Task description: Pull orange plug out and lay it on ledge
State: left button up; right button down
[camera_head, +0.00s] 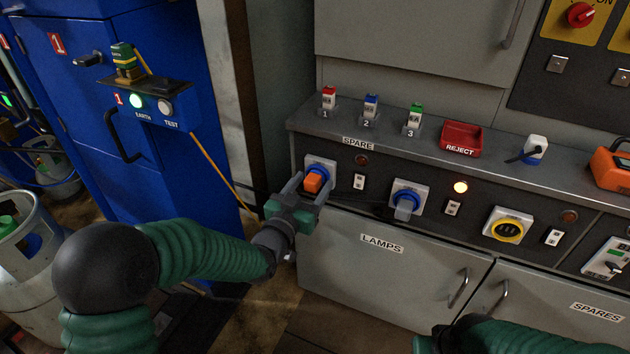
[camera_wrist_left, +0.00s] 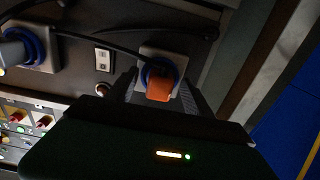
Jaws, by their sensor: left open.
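The orange plug (camera_head: 313,182) sits in a blue-ringed socket on the grey panel under the SPARE label. In the left wrist view the orange plug (camera_wrist_left: 159,88) shows between the fingers, with its blue socket ring behind it. My left gripper (camera_head: 308,188) is open, with its fingers on either side of the plug. I cannot tell whether they touch it. The ledge (camera_head: 385,135) is the grey top above the sockets. My right arm shows at the lower right edge of the head view, but its gripper fingers cannot be made out.
Small items numbered 1, 2 and 3 and a red REJECT tray (camera_head: 462,137) stand on the ledge. A second blue socket (camera_head: 407,198) holds a grey plug. A blue cabinet (camera_head: 165,155) stands left.

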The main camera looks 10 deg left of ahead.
aim_at(309, 189)
dwell(0.8)
pick_arm(q)
grip_shut()
jog(key=shift+s, duration=0.1)
dwell(0.4)
jog(key=shift+v, duration=2.95)
